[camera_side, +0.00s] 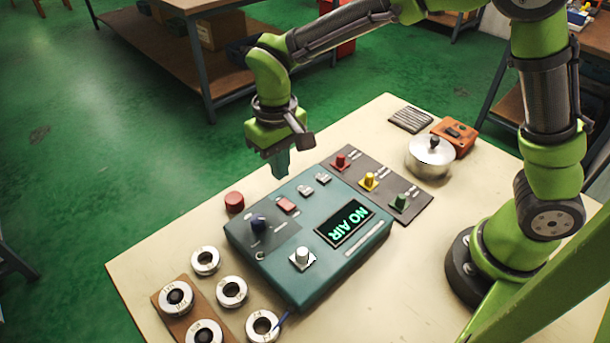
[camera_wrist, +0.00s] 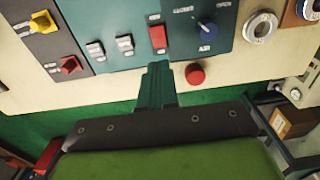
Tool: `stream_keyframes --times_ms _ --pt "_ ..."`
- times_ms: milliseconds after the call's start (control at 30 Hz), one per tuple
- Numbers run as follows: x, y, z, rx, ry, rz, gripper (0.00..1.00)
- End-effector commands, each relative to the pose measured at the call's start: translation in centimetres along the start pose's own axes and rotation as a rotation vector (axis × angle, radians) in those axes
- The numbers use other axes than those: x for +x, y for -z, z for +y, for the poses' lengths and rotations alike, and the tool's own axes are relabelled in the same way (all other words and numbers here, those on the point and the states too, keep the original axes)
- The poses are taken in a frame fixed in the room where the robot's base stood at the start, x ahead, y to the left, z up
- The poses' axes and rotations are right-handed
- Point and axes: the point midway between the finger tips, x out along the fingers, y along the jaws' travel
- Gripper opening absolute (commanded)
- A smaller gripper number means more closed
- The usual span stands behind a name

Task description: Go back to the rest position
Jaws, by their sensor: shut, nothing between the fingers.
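My gripper (camera_side: 281,167) is shut and empty. In the side view it points down above the far edge of the teal control box (camera_side: 305,285), near its switches. In the wrist view my gripper (camera_wrist: 158,72) shows as closed teal fingers just below a red rocker switch (camera_wrist: 158,37). The box carries a blue knob (camera_side: 258,224), a white knob (camera_side: 302,256) and a display (camera_side: 344,223) reading "NO AIR". A red button (camera_side: 234,201) stands by the box's left corner.
Several bearing rings (camera_side: 231,291) lie at the table's front left, some on a brown board (camera_side: 164,293). A grey panel (camera_side: 420,199) holds red, yellow and green knobs. A lidded metal pot (camera_side: 430,158) and an orange box (camera_side: 455,135) stand at the right.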

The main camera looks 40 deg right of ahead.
Motion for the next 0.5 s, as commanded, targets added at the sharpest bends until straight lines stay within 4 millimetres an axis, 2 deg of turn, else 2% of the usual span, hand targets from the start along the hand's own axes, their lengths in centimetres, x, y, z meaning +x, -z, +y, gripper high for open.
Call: stream_keyframes --times_ms 133,233,367,500 --pt "0.1 0.1 -0.1 -0.010 0.003 0.005 0.00" --pt "0.7 -1.1 0.2 -0.025 0.014 -0.008 0.00" --pt "-1.5 -2.9 2.2 -0.002 0.071 0.036 0.00" --pt "-4.8 -5.4 5.4 0.056 0.144 0.127 0.00"
